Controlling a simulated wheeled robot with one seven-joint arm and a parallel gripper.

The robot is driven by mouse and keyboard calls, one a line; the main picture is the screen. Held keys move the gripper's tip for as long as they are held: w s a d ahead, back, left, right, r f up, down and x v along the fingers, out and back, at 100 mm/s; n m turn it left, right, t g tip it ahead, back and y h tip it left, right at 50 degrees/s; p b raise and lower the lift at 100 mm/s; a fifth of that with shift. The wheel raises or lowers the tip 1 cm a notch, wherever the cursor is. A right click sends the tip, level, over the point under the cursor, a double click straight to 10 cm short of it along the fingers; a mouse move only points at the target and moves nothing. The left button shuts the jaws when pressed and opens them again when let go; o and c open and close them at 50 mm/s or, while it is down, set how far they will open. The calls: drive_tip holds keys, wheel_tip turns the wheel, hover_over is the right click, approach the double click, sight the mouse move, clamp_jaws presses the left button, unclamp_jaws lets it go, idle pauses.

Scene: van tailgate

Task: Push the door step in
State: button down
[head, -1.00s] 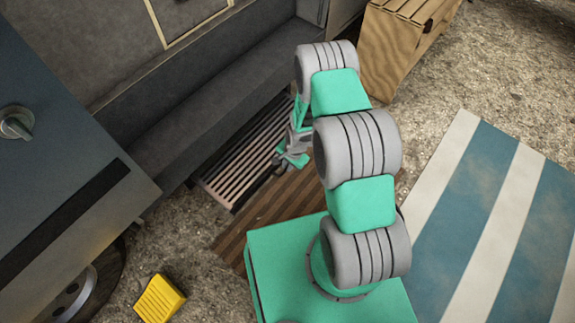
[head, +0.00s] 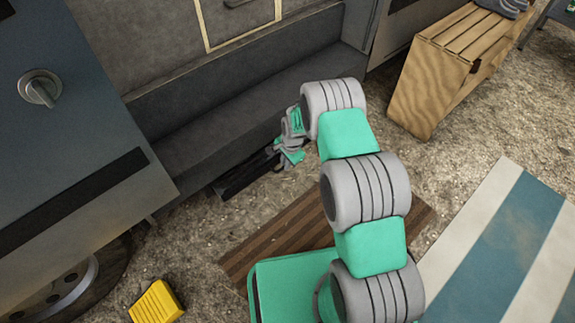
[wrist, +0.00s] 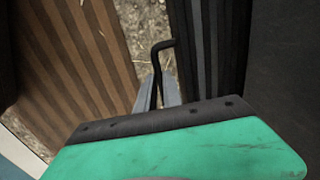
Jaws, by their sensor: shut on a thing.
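The door step (head: 245,182) is a dark ribbed panel low under the van's grey sill. Only a narrow front strip of it shows in the head view; the rest is hidden under the van. In the wrist view its dark ribs (wrist: 205,45) stand to the right of a thin black bent handle (wrist: 157,62). My gripper (head: 280,152) is at the step's right part in the head view, partly hidden by my own wrist. In the wrist view my gripper (wrist: 160,95) is shut, with the black handle between its fingers.
A brown striped mat (head: 290,240) lies on the gravel before the step. A wooden slatted bench (head: 430,85) stands at upper right, a blue-striped rug (head: 490,240) at right. A yellow chock (head: 156,302) lies by the wheel (head: 65,290). The van's open door (head: 75,120) fills the left.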

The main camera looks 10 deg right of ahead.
drive_tip(key=c, duration=1.5)
unclamp_jaws()
drive_tip(key=r+p, duration=0.1)
drive_tip(key=r, duration=0.1)
drive_tip(key=s+r+p, duration=0.1)
drive_tip(key=r, duration=0.2)
drive_tip(key=r+p, duration=0.1)
drive_tip(key=r, duration=0.2)
drive_tip(key=shift+s+d, duration=0.25)
drive_tip(key=shift+d, duration=0.15)
drive_tip(key=shift+f, duration=0.1)
